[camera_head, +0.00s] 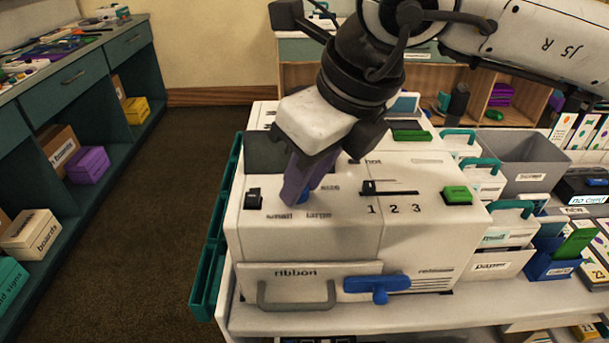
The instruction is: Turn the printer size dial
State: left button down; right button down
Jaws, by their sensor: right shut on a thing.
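The white printer (260,240) stands on a white counter, its top facing me. My right gripper (298,188) reaches down from the upper right and is shut on the dial. Its fingers hide most of the dial, so I cannot tell where the dial points. My left gripper is not in view.
The printer also has a black slider (369,188) above 1 2 3, a green button (457,195), a black switch (253,199) and a blue front handle (379,287). A grey bin (525,160) and labelled boxes crowd the right. Floor is clear at left.

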jog(key=n, duration=0.1)
jog(key=n+g+b, duration=0.1)
jog(key=n, duration=0.1)
jog(key=shift+w+d+n+y+b, duration=0.1)
jog(key=shift+w+n+y+b, duration=0.1)
jog(key=shift+n+y+b, duration=0.15)
jog(key=n, duration=0.1)
jog(key=n+g, duration=0.1)
jog(key=n, duration=0.1)
jog(key=n+g, duration=0.1)
jog(key=n, duration=0.1)
jog(key=shift+w+y+p, duration=0.25)
jog(key=shift+y+p, duration=0.05)
jog(key=shift+y, duration=0.05)
jog(key=shift+n, duration=0.25)
jog(key=c, duration=1.5)
grip_release()
jog(key=shift+d+r, duration=0.1)
jog(key=shift+r, duration=0.05)
jog(key=v, duration=1)
jog(key=shift+w, duration=0.1)
